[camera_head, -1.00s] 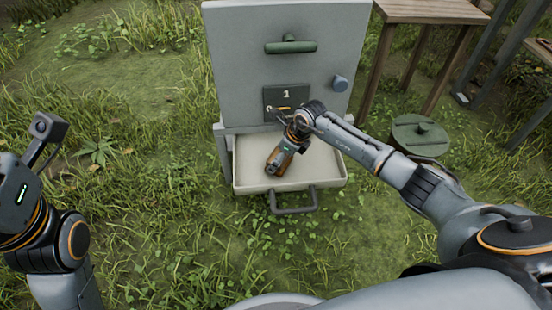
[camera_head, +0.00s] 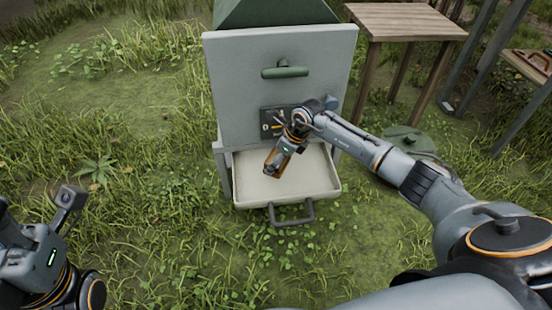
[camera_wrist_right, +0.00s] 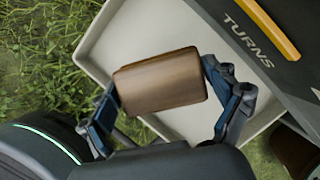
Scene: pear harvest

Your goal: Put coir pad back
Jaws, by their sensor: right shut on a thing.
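The coir pad appears to be the brown block (camera_wrist_right: 160,81) in the right wrist view, with faint streaks along it. My right gripper (camera_head: 273,165) is shut on it, with a finger at each short end. The gripper and pad are above the pale pulled-out tray (camera_head: 250,190) at the foot of a grey cabinet (camera_head: 235,85). The tray also shows behind the pad in the right wrist view (camera_wrist_right: 100,45). The part of the tray that I see is empty. Of my left arm, only the wrist part shows at the lower left; its fingers are out of view.
The cabinet front has a green handle (camera_head: 285,72) and a dark counter plate (camera_head: 272,124), partly behind my right arm. The tray has a grey pull handle (camera_head: 291,215). A wooden table (camera_head: 405,20) and a round green lid (camera_head: 408,138) are to the right. Grass at left is clear.

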